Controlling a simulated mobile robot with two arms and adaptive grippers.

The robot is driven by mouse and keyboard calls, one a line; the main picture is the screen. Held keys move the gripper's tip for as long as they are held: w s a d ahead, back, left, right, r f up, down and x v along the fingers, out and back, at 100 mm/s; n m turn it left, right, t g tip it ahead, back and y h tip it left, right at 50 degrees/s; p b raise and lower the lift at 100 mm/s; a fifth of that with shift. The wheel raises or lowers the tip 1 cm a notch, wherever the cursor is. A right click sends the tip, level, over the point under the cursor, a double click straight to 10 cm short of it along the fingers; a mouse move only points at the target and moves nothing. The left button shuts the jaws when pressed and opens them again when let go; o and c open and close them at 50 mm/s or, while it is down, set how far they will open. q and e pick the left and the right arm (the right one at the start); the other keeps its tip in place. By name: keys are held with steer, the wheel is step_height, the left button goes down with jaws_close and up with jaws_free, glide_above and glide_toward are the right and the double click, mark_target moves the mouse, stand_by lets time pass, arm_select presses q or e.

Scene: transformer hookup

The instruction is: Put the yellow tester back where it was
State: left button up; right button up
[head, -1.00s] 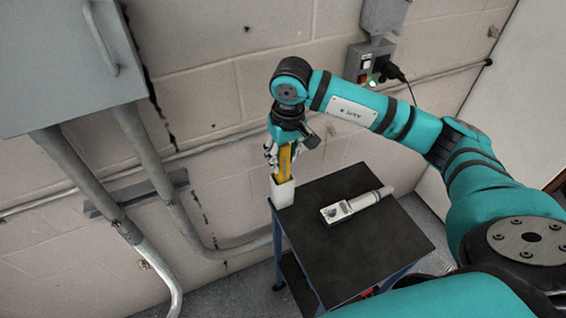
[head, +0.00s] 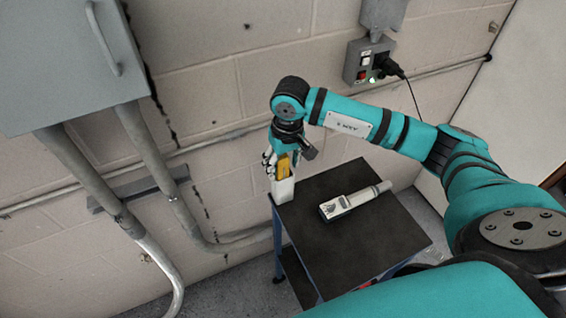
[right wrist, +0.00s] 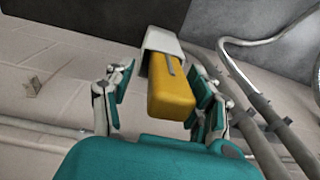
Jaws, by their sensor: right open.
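The yellow tester (head: 283,167) stands upright in a white holder (head: 283,190) at the back left corner of the cart top. In the right wrist view the tester (right wrist: 172,98) has its lower part inside the white holder (right wrist: 161,42). My right gripper (head: 279,168) is around the tester's upper end. In the right wrist view its fingers (right wrist: 160,88) are spread to either side of the tester, with a gap visible on the left; on the right the gap is small. My left gripper is not in view.
A grey-white handheld device (head: 355,201) lies on the dark cart top (head: 375,245). A grey cabinet (head: 70,60) with conduits is on the wall at left. A socket box (head: 370,62) with a black plug is on the wall behind my right arm.

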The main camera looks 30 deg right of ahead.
steer(key=shift+r+b, duration=0.35)
steer(key=shift+r, duration=0.2)
steer(key=r+b, duration=0.1)
steer(key=r, duration=0.2)
steer(key=r+b, duration=0.1)
steer(key=r, duration=0.3)
steer(key=s+r+b, duration=0.1)
steer(key=r, duration=0.2)
steer(key=shift+d+r, duration=0.15)
steer(key=shift+r+b, duration=0.3)
steer(key=shift+r, duration=0.05)
